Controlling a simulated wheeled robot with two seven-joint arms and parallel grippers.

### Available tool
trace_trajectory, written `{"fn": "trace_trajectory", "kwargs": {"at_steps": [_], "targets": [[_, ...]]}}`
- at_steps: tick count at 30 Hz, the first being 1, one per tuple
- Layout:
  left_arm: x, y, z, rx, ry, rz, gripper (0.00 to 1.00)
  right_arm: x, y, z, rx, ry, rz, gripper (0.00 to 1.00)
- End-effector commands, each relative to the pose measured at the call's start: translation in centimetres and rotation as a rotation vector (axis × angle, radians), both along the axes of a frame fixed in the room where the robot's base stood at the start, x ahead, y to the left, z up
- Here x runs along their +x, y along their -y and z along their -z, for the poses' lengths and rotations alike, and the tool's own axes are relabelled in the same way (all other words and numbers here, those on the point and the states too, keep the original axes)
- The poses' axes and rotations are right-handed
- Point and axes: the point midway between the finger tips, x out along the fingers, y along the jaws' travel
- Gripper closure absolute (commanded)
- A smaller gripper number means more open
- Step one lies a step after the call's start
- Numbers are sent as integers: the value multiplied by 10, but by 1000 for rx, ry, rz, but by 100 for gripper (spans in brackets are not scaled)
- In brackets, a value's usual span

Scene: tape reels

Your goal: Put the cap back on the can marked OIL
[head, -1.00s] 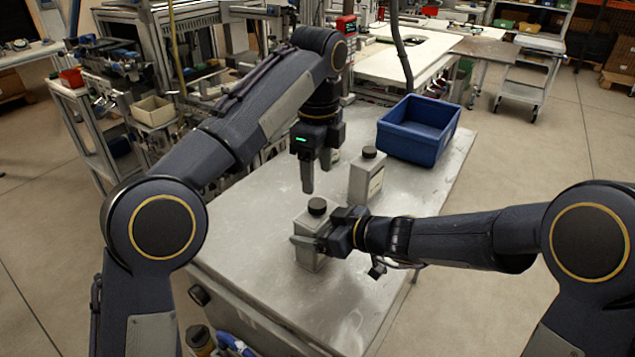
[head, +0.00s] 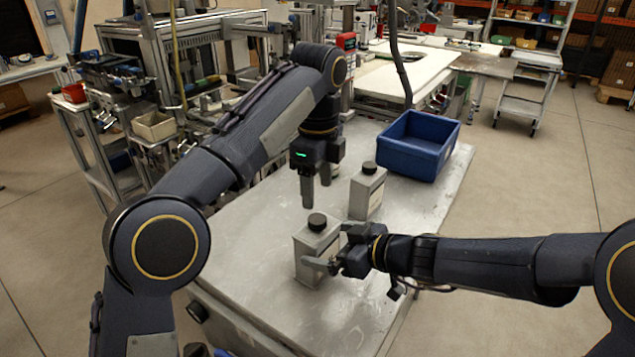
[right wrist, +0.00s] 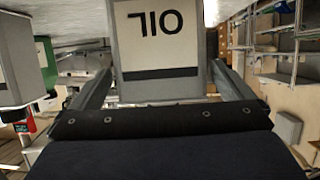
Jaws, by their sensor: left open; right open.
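The OIL can (head: 307,258) is grey and stands upright on the metal table, with a round black cap-like piece (head: 317,221) on top. In the right wrist view its label (right wrist: 160,35) appears upside down; its top is hidden there. My right gripper (head: 337,249) is open, its fingers reaching along both sides of this can from the right. Whether they touch it I cannot tell. My left gripper (head: 316,190) is open and empty, pointing down beyond the OIL can. I see no loose cap.
A similar grey can (head: 367,195) with a black top stands behind the OIL can. A blue bin (head: 412,160) sits at the table's far right. The table (head: 262,258) is clear at the front left. A can with a black top (right wrist: 18,60) shows in the right wrist view.

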Motion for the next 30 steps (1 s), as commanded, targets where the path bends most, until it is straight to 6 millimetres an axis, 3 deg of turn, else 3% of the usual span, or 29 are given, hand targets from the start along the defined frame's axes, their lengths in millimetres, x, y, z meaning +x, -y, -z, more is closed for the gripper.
{"fn": "trace_trajectory", "kwargs": {"at_steps": [7,21,26,30], "targets": [[0,0,1,0,0,0,41,-18,26,-13,0,1,2,0],[-1,-5,-2,-4,6,-17,41,-24,31,-18,7,-8,0,0],[-13,-41,-24,-41,47,-169,41,-48,41,-42,60,-78,3,0],[-42,-94,-41,-112,90,-433,41,-89,57,-67,112,-207,14,0]]}}
